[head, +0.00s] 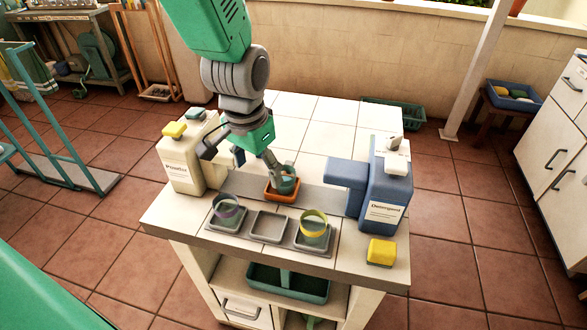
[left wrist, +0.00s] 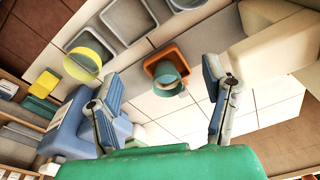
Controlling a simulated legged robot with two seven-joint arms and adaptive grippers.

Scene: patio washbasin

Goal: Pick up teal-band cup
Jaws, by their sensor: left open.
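The teal-band cup (head: 289,185) stands in a small orange tray (head: 270,194) at the middle of the counter. In the left wrist view the teal-band cup (left wrist: 168,78) shows between the open fingers, further out than they are, with the orange tray (left wrist: 178,50) around its base. My left gripper (head: 246,165) is open and empty, above the counter beside the cup; one finger partly overlaps the cup in the head view. It also shows in the left wrist view (left wrist: 160,84). My right gripper is not in view.
A Powder container (head: 182,167) stands left, a blue Detergent container (head: 387,190) right. A yellow sponge (head: 381,250) lies at the front right. The counter's back is mostly clear.

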